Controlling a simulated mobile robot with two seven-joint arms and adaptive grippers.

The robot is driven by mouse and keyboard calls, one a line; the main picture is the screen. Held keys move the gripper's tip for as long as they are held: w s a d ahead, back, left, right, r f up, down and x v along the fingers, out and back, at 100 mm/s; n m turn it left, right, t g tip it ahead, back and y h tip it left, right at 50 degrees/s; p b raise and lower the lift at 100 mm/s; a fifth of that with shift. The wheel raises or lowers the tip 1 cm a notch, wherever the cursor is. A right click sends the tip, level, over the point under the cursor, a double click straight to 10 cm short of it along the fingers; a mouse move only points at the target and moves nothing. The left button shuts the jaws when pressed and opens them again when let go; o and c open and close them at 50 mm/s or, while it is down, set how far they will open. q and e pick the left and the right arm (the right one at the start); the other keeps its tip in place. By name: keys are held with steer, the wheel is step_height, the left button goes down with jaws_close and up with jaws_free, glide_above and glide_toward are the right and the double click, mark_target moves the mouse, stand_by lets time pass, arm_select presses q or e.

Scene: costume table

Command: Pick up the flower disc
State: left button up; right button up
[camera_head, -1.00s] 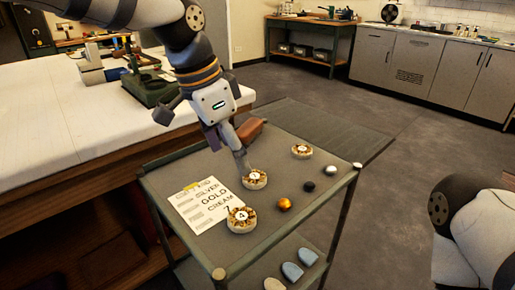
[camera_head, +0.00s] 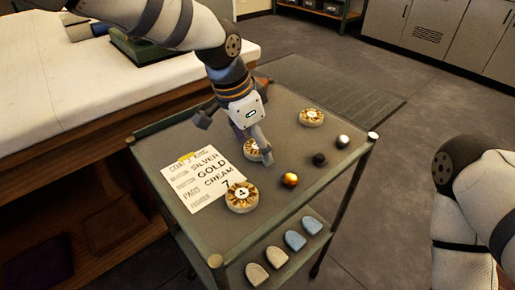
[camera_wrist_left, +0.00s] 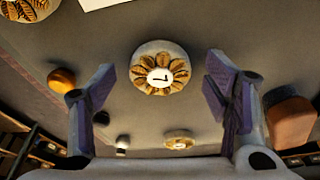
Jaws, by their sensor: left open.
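Three round discs with flower patterns lie on the cart top. One flower disc (camera_head: 242,197) marked 4 is at the front, beside the card. Another flower disc (camera_head: 250,150) is partly hidden by my left gripper (camera_head: 253,145). A third flower disc (camera_head: 312,117) lies at the far right. In the left wrist view the middle flower disc (camera_wrist_left: 160,78) shows a mark like a 7. It sits beyond and between the parted fingers, with nothing held. My left gripper is open above the cart, pointing down at this disc. My right gripper is out of view.
A printed card (camera_head: 205,180) reads SILVER, GOLD, CREAM, 7. A gold ball (camera_head: 290,180), a black ball (camera_head: 320,159) and a silver ball (camera_head: 342,141) lie right of the discs. Several rounded pads (camera_head: 275,257) rest on the lower shelf. A brown block (camera_wrist_left: 290,118) is near the right finger.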

mark_target(255, 149)
arm_select(q)
steer(key=shift+r, duration=0.1)
steer(key=c, duration=1)
steer(key=shift+c, duration=0.2)
steer(key=shift+r, duration=0.4)
steer(key=v, duration=0.3)
steer(key=shift+d+r, duration=0.3)
steer(key=shift+d, duration=0.05)
steer(key=s+r+p, duration=0.1)
steer(key=s+r, duration=0.3)
steer(key=s, duration=0.2)
steer(key=s+d+r+p, duration=0.1)
steer(key=s+r+p, duration=0.1)
steer(key=s+r, duration=0.2)
steer(key=s, duration=0.3)
steer(key=shift+s+r, duration=0.3)
steer(key=shift+r, duration=0.05)
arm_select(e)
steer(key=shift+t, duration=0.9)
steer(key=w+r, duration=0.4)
